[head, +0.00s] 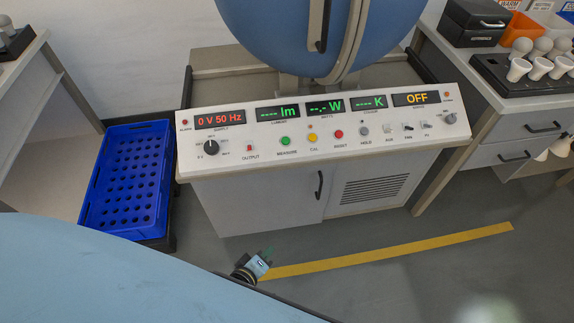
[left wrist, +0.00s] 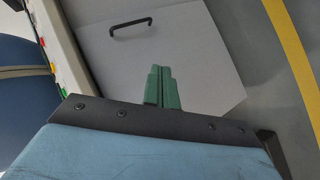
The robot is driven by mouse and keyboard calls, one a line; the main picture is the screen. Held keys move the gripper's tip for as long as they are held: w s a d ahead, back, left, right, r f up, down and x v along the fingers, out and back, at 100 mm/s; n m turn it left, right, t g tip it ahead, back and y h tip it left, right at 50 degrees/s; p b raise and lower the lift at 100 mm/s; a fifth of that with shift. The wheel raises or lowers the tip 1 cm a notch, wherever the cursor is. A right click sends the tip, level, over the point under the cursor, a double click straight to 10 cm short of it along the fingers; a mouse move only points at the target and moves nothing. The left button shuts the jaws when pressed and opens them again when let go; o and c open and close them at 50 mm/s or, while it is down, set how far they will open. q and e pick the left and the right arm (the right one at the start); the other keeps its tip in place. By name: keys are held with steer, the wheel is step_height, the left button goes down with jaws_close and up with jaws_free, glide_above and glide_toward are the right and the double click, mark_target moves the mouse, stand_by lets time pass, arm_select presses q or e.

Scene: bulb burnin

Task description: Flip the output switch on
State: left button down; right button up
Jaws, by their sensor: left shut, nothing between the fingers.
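The output switch (head: 250,148) is a small red switch on the white sloping control panel, above the label OUTPUT, in the head view. The supply display (head: 215,121) above it reads 0 V 50 Hz in red. My left gripper (head: 266,254) is low in front of the cabinet, below and apart from the panel. Its green fingers (left wrist: 160,88) are shut and empty in the left wrist view, with the cabinet door behind them. The switch cannot be made out clearly in the wrist view. My right gripper is not in view.
A black supply knob (head: 211,147) sits left of the switch, and a green measure button (head: 285,141) sits right of it. A blue crate (head: 128,178) stands left of the cabinet. A blue sphere (head: 290,30) rises behind the panel. The floor in front is clear, with a yellow line (head: 400,252).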

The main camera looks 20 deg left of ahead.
arm_select(q)
steer(key=w+r+n+t+y+b, duration=0.2)
steer(key=w+r+n+t+b, duration=0.25)
steer(key=w+n, duration=0.3)
steer(key=n+y+b, duration=1)
steer(key=n, duration=1.3)
glide_toward(251, 162)
steer(key=s+r, duration=0.1)
steer(key=shift+s+d+r+t, duration=0.1)
steer(key=shift+d+t, duration=0.15)
steer(key=shift+t, duration=0.2)
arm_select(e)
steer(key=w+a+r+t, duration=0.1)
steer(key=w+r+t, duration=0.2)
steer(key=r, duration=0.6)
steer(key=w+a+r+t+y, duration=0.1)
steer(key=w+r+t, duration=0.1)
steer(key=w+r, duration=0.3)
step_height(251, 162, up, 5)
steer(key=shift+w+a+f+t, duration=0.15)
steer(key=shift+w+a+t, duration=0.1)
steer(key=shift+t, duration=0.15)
